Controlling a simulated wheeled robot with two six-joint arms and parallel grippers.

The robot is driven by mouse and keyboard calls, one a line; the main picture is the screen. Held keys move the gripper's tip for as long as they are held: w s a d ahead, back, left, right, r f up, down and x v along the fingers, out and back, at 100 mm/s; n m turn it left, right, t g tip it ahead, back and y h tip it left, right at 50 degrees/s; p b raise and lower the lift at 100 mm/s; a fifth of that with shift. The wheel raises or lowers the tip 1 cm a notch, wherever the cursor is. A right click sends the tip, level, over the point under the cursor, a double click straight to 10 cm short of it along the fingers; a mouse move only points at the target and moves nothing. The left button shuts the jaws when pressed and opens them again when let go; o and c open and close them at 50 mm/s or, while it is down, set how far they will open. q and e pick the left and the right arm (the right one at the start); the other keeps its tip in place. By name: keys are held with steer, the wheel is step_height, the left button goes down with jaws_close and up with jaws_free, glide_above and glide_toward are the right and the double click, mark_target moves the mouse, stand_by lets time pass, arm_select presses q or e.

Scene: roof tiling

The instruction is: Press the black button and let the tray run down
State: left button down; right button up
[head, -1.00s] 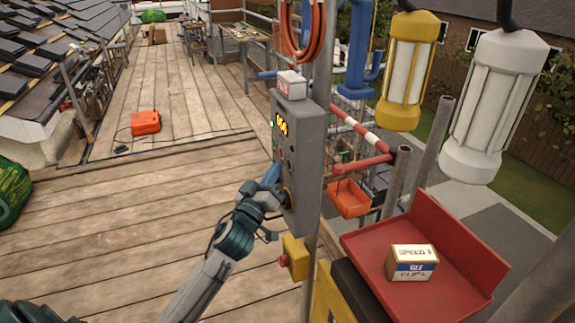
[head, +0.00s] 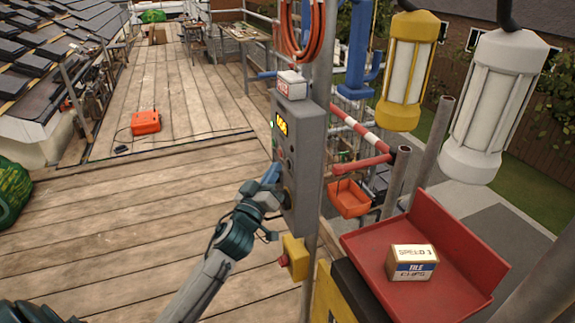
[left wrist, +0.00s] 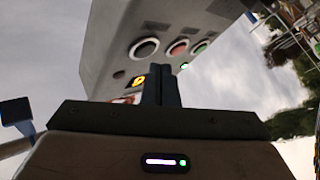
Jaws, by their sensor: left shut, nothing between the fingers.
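The grey control box (head: 300,150) is fixed to an upright pole and has a lit yellow display. In the left wrist view it shows a dark-centred round button (left wrist: 144,47), a red button (left wrist: 178,47) and a green button (left wrist: 201,47). My left gripper (head: 273,172) is shut and empty, its tips close to the box's front face. I cannot tell whether they touch it. In the left wrist view the shut fingers (left wrist: 160,85) point at the box, below the buttons in the picture. A red tray (head: 445,225) stands at the right. My right gripper is not in view.
A box of tile clips (head: 412,262) sits on the red tray. A smaller orange tray (head: 348,198) hangs behind the control box. A yellow box with a red button (head: 293,258) is below it. Lamps hang at the right; the plank deck at left is mostly clear.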

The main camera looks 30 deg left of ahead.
arm_select(q)
steer(key=shift+w+d, duration=0.1)
steer(key=shift+w+d, duration=0.2)
steer(key=shift+w, duration=0.05)
stand_by(0.6)
